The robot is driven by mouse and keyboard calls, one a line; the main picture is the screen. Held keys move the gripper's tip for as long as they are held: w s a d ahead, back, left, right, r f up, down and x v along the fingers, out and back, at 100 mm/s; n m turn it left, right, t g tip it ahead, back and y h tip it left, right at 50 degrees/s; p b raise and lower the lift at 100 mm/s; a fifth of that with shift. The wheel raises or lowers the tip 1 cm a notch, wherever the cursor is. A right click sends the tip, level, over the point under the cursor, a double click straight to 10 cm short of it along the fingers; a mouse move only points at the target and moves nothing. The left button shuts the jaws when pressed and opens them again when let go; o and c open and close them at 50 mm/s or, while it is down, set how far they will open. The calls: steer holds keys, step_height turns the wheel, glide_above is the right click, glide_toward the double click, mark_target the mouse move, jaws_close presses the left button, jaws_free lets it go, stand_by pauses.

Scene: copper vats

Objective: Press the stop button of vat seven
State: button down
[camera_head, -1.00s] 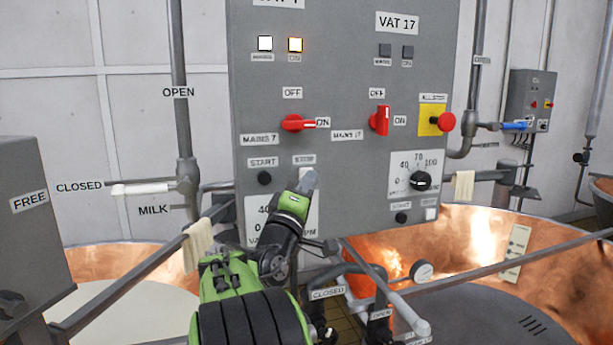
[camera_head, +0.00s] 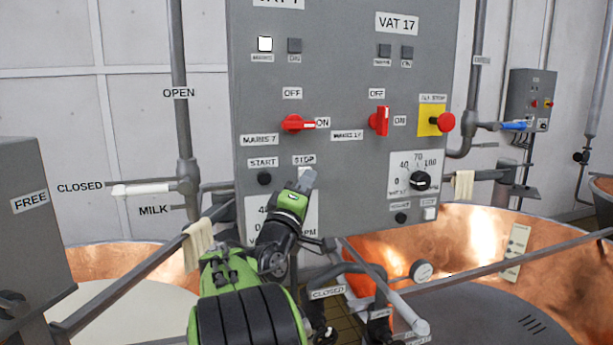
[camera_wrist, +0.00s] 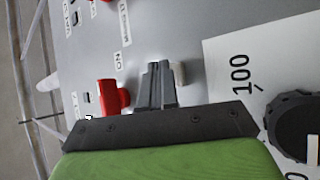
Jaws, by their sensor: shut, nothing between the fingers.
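The grey control panel (camera_head: 345,75) carries the vat 7 controls on its left half. The STOP label (camera_head: 303,160) is just above my gripper (camera_head: 308,178); it is shut and empty, with its tip at the stop button. In the wrist view, my shut fingers (camera_wrist: 157,82) point at the panel, and the pale stop button (camera_wrist: 180,72) shows beside their tips. I cannot tell whether they touch it. The black start button (camera_head: 264,178) sits to the left under START. The left vat 7 lamp (camera_head: 265,44) is lit white; the lamp beside it (camera_head: 294,45) is dark.
The red mains 7 switch (camera_head: 297,123) points to ON, above the STOP label. Vat 17's switch (camera_head: 379,120), a red all-stop button (camera_head: 446,121) and a dial knob (camera_head: 420,181) are to the right. A rail (camera_head: 150,275) and pipes run below the panel, with copper vats behind.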

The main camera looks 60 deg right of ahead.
stand_by(0.3)
steer(key=shift+s+a+b, duration=0.5)
steer(key=shift+s+a, duration=0.1)
steer(key=shift+a, duration=0.05)
steer(key=s+a+b, duration=0.2)
steer(key=s+a, duration=0.1)
steer(key=shift+s+a, duration=0.25)
steer(key=shift+s, duration=0.05)
steer(key=shift+w, duration=0.1)
stand_by(0.8)
